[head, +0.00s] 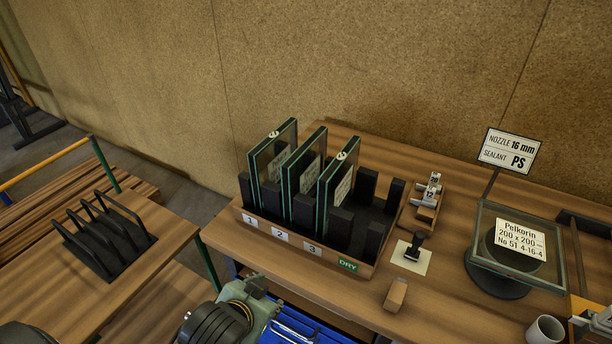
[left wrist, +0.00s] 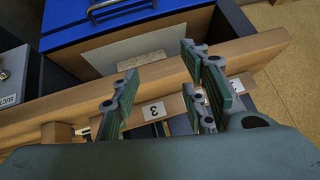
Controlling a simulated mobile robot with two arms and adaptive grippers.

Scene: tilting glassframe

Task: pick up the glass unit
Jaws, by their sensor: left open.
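Three upright glass units with dark edges stand in a wooden rack (head: 300,249) between black posts: the first glass unit (head: 270,153) by label 1, the second (head: 306,180) by label 2 and the third (head: 340,185) by label 3. Another glass unit (head: 510,247), with a "Pelkorin 200 x 200" label, is at the right by a round black stand. My left gripper (head: 262,292) is below the front of the rack. In the left wrist view my left gripper (left wrist: 163,95) is open and empty, with label 3 showing between its fingers.
A stamp-like tool (head: 414,245), a wooden block (head: 396,293) and a mug (head: 545,330) stand on the table. A blue drawer (left wrist: 125,22) is below the table edge. A black wire rack (head: 105,235) stands at left.

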